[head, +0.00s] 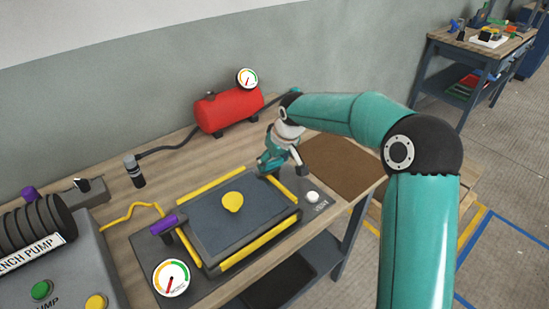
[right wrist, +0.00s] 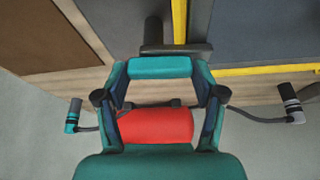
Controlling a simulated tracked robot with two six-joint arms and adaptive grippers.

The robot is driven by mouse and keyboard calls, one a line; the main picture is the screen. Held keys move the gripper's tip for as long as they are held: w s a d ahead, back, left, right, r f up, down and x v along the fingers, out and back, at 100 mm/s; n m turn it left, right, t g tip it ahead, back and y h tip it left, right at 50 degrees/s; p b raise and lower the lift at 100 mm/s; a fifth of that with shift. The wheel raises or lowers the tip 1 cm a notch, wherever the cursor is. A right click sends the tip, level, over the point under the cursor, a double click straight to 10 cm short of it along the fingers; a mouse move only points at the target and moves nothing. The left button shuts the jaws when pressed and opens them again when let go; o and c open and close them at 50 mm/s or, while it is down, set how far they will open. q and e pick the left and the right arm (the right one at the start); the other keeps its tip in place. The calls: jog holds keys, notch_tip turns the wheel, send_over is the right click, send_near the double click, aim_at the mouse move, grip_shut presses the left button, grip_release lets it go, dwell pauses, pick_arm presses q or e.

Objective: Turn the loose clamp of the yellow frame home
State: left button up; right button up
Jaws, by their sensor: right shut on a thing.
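The yellow frame (head: 257,242) lies around a dark grey mould plate on the bench. It also shows in the right wrist view (right wrist: 265,69). A purple-handled clamp (head: 163,224) sits at its left side. My right gripper (head: 277,163) is at the frame's far right corner. In the right wrist view, its fingers are shut on a teal bar (right wrist: 160,67), which looks like the other clamp's handle. A dark clamp part (right wrist: 175,49) shows just beyond the bar. In the head view my gripper hides most of this clamp. My left gripper is out of view.
A yellow disc (head: 232,202) lies on the plate. A red tank (head: 228,108) with a gauge stands behind, joined by a hose to a fitting (head: 134,170). A white button (head: 312,196) is at the right, a gauge (head: 172,278) in front, a pump (head: 55,262) at left.

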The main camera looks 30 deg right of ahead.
dwell(0.4)
jog(key=o, duration=1.1)
jog(key=shift+o, duration=0.2)
jog(key=v, duration=1.2)
